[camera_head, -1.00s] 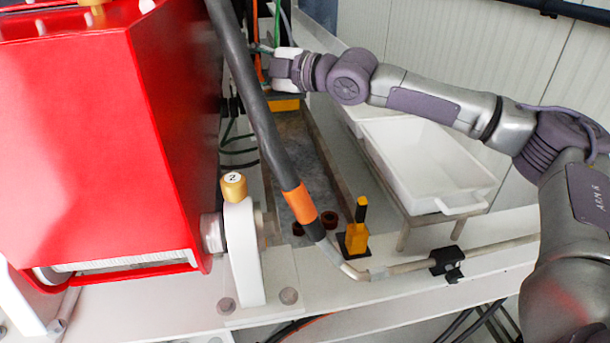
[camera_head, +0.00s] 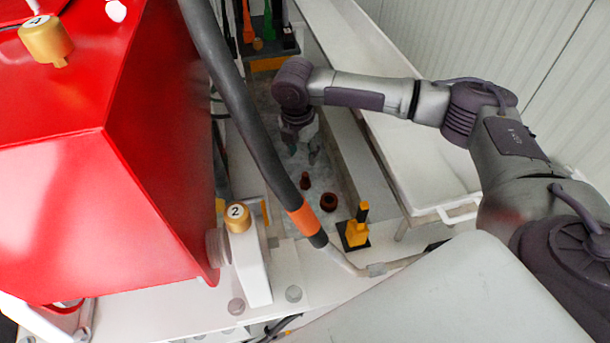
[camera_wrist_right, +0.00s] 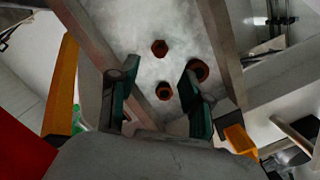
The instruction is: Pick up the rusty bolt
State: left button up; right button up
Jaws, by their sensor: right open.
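The rusty bolt (camera_head: 305,181) appears to stand upright on the grey floor of a narrow trough (camera_head: 345,150), beside a rusty ring-like part (camera_head: 328,202). My right gripper (camera_head: 302,155) points down above the trough, just behind the bolt, open and empty. In the right wrist view its two fingers (camera_wrist_right: 160,105) are spread apart. Three rusty parts show below: one between the fingers (camera_wrist_right: 164,91), one farther up (camera_wrist_right: 159,48), and one partly hidden by the right-hand finger (camera_wrist_right: 198,70). I cannot tell for certain which is the bolt. My left gripper is not in view.
A thick dark hose with an orange band (camera_head: 302,217) crosses in front of the trough. The red pump housing (camera_head: 130,140) stands left. A yellow-black fixture (camera_head: 356,232) stands at the trough's near end. A white bin (camera_head: 420,170) lies right; a tool holder (camera_head: 270,45) stands at the back.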

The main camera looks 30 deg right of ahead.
send_over(305, 174)
notch_tip(305, 174, down, 4)
jog(key=shift+a+f+p, duration=0.15)
jog(key=shift+p, duration=0.25)
jog(key=shift+w+f, duration=0.15)
jog(key=shift+f, duration=0.35)
jog(key=f+p, duration=0.2)
jog(key=f, duration=0.1)
jog(key=f+p, duration=0.1)
jog(key=shift+s+f, duration=0.2)
jog(key=shift+s, duration=0.05)
jog(key=shift+w+d+f, duration=0.1)
jog(key=shift+d+f, duration=0.1)
jog(key=shift+f, duration=0.05)
grip_shut()
